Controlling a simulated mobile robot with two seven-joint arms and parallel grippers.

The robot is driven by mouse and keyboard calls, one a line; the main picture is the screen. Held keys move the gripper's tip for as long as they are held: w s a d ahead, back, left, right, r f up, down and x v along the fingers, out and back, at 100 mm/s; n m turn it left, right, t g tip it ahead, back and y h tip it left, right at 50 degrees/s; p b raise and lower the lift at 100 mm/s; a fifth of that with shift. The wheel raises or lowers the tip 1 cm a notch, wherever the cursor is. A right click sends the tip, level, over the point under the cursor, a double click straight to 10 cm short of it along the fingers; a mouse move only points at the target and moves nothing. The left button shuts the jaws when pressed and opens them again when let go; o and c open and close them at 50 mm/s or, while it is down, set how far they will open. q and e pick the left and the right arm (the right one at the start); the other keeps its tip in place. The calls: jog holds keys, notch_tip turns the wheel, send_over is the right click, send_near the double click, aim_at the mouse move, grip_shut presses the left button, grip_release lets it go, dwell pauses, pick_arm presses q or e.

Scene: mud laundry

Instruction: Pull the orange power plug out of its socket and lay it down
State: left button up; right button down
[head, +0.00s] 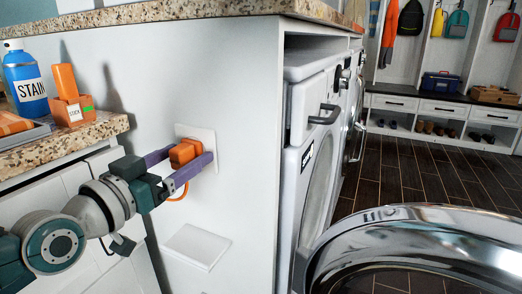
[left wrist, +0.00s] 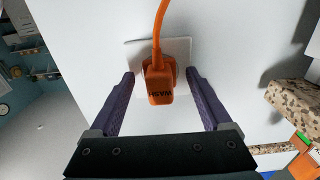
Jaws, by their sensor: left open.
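The orange power plug (head: 184,153) sits at a white wall plate (head: 198,134) on the white side panel. In the left wrist view the fingers (left wrist: 160,90) show gaps to the plug on both sides. The socket's holes are hidden behind the plug. My right gripper is in neither view.
A small white ledge (head: 197,247) juts from the panel below the plug. A granite shelf (head: 70,142) at left holds a blue STAIN bottle (head: 27,80) and an orange container (head: 73,110). Washers (head: 318,130) with a large open round door (head: 420,225) stand at right.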

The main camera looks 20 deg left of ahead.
aim_at(175, 162)
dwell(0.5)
pick_arm(q)
jog(key=shift+c, duration=0.2)
grip_shut()
dwell(0.4)
dwell(0.3)
jog(key=shift+r, duration=0.1)
jog(key=shift+s+p, duration=0.45)
jog(key=shift+s, duration=0.1)
jog(key=shift+s+a+p, duration=0.15)
jog(key=shift+s+p, duration=0.5)
jog(key=shift+s, duration=0.6)
jog(key=shift+s+a+p, duration=0.1)
jog(key=shift+s+p, duration=0.55)
jog(key=shift+s, duration=0.55)
